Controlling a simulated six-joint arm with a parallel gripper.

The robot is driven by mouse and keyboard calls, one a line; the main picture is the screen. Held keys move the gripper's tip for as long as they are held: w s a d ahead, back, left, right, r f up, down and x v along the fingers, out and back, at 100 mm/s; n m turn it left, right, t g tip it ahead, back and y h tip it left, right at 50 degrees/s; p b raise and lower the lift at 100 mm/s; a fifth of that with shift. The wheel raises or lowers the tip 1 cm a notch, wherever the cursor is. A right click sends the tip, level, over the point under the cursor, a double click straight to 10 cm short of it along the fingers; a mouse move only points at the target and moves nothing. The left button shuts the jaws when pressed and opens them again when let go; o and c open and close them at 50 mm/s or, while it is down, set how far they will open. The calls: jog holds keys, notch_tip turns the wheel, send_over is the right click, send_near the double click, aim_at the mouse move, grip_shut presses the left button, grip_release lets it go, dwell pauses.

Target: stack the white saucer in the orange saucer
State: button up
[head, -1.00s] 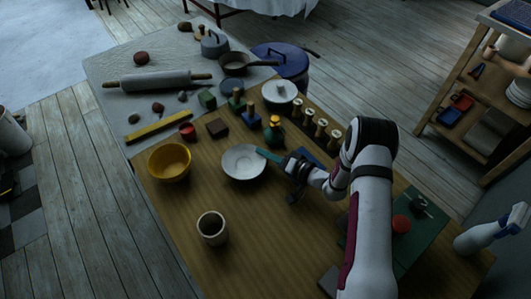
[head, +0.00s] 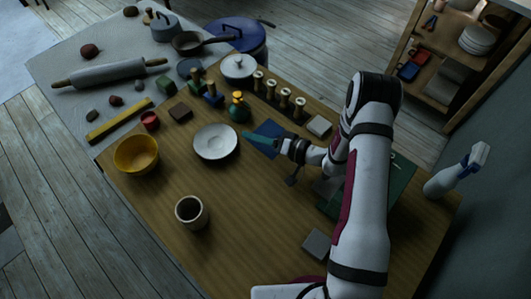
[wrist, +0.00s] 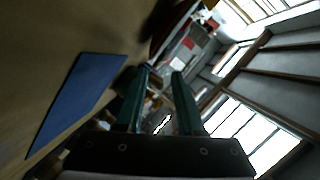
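The white saucer (head: 216,142) lies upright and looks empty on the wooden table in the head view. I see no clearly orange saucer; a deep yellow-orange bowl (head: 136,155) stands left of the white saucer, apart from it. My gripper (head: 262,140) is right of the white saucer, over or beside a flat blue piece (head: 268,144). In the wrist view its two teal fingers (wrist: 163,72) stand apart with nothing held between them. The wrist view shows the blue piece too, but neither the saucer nor the bowl.
A dark-filled cup (head: 191,212) stands in front of the saucer. A grey block (head: 317,245) lies near the front.

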jog(key=s+a+r+g+h, duration=0.1)
jog(key=s+a+r+g, duration=0.1)
jog(key=s+r+g, duration=0.5)
jog(key=s+a+r+g, duration=0.2)
jog(key=s+a+r, duration=0.1)
jog(key=s+r, duration=0.65)
jog(key=s+d+r+m+h, duration=0.2)
jog(key=s+d+m+h, duration=0.3)
jog(key=s+d+h, duration=0.5)
jog(key=s+d, duration=0.2)
jog(key=s, duration=0.2)
jog(key=shift+s+r+m+t, duration=0.25)
jog(key=shift+s+m+t, duration=0.15)
